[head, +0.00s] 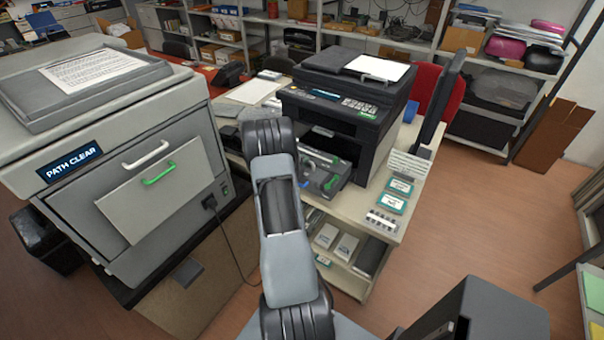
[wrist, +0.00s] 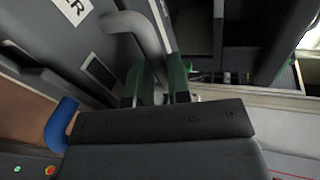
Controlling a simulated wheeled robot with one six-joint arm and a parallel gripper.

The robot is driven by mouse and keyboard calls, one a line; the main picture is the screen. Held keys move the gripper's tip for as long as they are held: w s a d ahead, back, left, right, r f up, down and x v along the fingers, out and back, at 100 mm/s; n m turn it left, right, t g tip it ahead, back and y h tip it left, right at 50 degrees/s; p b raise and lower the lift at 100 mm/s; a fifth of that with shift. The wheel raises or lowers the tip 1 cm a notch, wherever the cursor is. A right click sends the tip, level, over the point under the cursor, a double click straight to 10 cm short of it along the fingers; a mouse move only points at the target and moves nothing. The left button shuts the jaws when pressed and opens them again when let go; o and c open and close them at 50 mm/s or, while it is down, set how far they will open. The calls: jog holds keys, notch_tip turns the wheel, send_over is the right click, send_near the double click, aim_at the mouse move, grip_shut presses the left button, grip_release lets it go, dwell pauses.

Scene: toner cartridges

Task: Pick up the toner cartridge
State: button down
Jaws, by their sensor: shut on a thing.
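In the wrist view, my gripper (wrist: 156,84) has its two dark green fingers close together around the lower part of a light grey curved handle (wrist: 147,32). The handle stands against a dark grey panel (wrist: 55,45) with a white label ending in "R". I cannot tell whether this belongs to the toner cartridge. In the head view, my arm hides the gripper. A dark grey unit with green parts (head: 326,172) sits in the open front of the black printer (head: 340,100), partly behind my arm. I cannot make out a separate toner cartridge there.
A large grey copier (head: 190,125) with a "PATH CLEAR" display stands at left. Small green-labelled boxes (head: 396,196) lie on the table's right front. The wooden floor at right is mostly free.

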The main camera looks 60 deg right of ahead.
jog(key=shift+a+f, duration=0.1)
dwell(0.6)
notch_tip(320, 180, up, 10)
jog(key=b, duration=0.1)
dwell(0.4)
jog(key=a+r+p, duration=0.3)
jog(key=r, duration=0.3)
jog(key=shift+a, duration=0.4)
dwell(0.5)
jog(key=s+b, duration=0.1)
jog(key=s, duration=0.1)
jog(key=s+b, duration=0.1)
jog(key=s, duration=0.2)
jog(key=shift+s+a+f+b, duration=0.1)
jog(key=shift+s+f+b, duration=0.1)
jog(key=shift+b, duration=0.1)
